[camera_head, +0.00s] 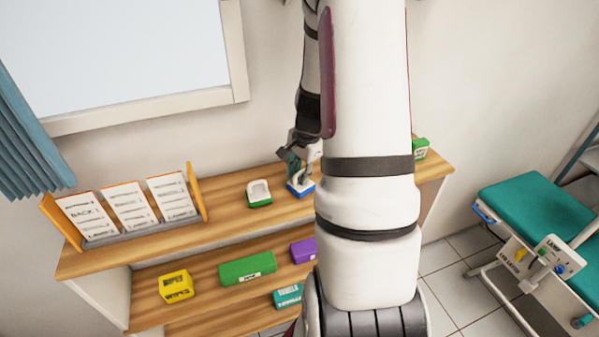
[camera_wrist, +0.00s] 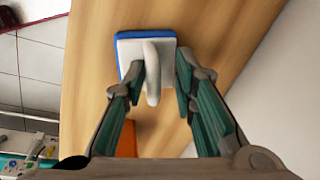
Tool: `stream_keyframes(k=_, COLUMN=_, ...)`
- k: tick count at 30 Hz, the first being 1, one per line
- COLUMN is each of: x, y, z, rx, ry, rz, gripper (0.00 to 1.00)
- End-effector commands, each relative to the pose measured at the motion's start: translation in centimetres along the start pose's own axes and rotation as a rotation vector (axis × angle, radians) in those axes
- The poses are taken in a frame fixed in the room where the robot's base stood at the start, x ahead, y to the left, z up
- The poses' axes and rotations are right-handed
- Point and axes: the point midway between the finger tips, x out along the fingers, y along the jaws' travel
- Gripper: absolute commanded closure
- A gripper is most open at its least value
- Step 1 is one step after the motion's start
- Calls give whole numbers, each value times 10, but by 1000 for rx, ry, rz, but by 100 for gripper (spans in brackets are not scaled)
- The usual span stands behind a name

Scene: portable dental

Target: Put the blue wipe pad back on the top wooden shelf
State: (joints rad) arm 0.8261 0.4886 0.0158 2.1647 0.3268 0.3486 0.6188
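The blue wipe pad (camera_head: 300,188) has a blue base, a white top and a white arched handle. In the head view it appears to rest on the top wooden shelf (camera_head: 230,212), right of the green-based pad. The wrist view shows the blue pad (camera_wrist: 128,46) flat over the wood, with its handle between my fingers. My gripper (camera_head: 297,163) points down at the pad. In the wrist view my gripper (camera_wrist: 158,72) is open. The left finger is close to the handle, and a gap shows at the right finger. Contact cannot be told.
A green-based pad (camera_head: 259,193) and a card rack (camera_head: 130,212) stand on the top shelf. The lower shelf holds yellow (camera_head: 176,286), green (camera_head: 247,268) and purple (camera_head: 303,251) boxes. A green box (camera_head: 420,148) sits at the right end. A teal dental chair (camera_head: 535,208) stands right.

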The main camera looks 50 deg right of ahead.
Motion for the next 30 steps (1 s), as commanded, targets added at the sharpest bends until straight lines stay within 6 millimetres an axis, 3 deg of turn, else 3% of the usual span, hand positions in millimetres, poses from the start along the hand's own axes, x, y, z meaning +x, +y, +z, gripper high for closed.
stream_keyframes(k=8, x=0, y=1, z=0, rx=0, ry=-1, rz=2, gripper=73)
stream_keyframes(k=13, x=-12, y=-1, z=0, rx=0, ry=2, rz=0, gripper=73)
stream_keyframes(k=30, x=-109, y=-1, z=0, rx=-1, ry=1, rz=-1, gripper=73)
